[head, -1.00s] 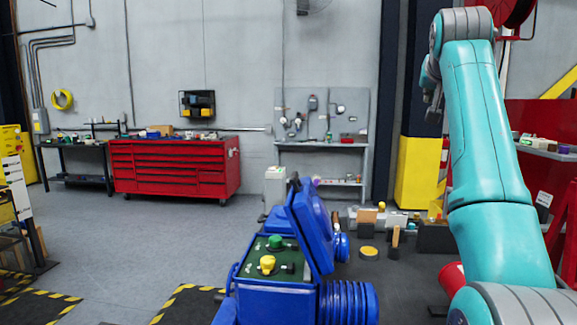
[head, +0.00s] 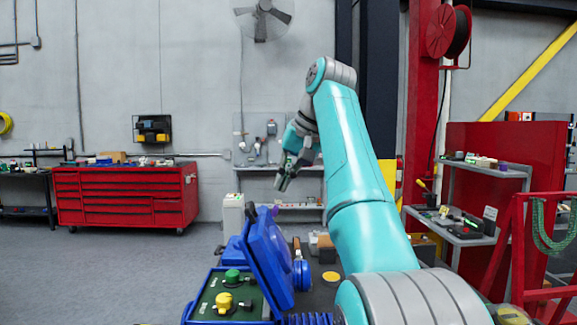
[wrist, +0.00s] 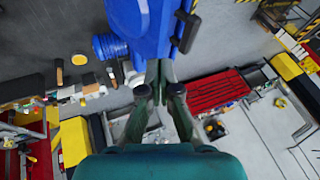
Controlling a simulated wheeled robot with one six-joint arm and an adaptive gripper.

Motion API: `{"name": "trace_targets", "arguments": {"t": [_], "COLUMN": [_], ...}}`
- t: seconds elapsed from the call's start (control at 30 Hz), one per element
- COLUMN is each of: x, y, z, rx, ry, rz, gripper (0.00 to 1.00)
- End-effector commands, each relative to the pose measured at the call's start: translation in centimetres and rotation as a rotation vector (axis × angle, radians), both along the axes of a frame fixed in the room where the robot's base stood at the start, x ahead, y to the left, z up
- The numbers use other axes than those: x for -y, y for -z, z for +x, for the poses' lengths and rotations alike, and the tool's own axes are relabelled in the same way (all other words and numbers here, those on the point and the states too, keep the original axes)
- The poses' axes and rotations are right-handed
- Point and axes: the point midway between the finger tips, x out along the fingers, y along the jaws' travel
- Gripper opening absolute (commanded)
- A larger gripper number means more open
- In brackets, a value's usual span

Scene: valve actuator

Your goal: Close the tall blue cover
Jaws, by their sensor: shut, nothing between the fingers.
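The tall blue cover (head: 268,258) stands open, tilted up from the right side of the blue actuator box. The box (head: 190,312) holds a green panel with a green knob (head: 232,276) and a yellow knob (head: 224,300). My gripper (head: 283,185) is shut and empty, in the air above the cover in the head view. In the wrist view, my gripper (wrist: 160,68) points toward the blue cover (wrist: 150,28), which fills the top middle. I cannot tell the exact gap between them.
A red tool chest (head: 125,197) stands by the back wall at left. A grey shelf (head: 465,235) with small items and a red frame (head: 510,250) stand at right. Grey floor at left is clear.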

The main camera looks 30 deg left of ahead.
Motion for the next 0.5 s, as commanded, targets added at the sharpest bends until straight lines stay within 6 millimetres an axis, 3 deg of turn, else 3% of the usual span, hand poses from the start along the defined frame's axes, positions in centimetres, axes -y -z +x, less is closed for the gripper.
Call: {"name": "trace_targets", "arguments": {"t": [0.2,0.5], "x": [-2.1,-4.6], "y": [3.3,4.4], "z": [0.1,-1.5], "rx": [0.001,0.001], "ry": [-0.002,-0.001], "rz": [0.001,0.001], "gripper": [0.0,0.0]}}
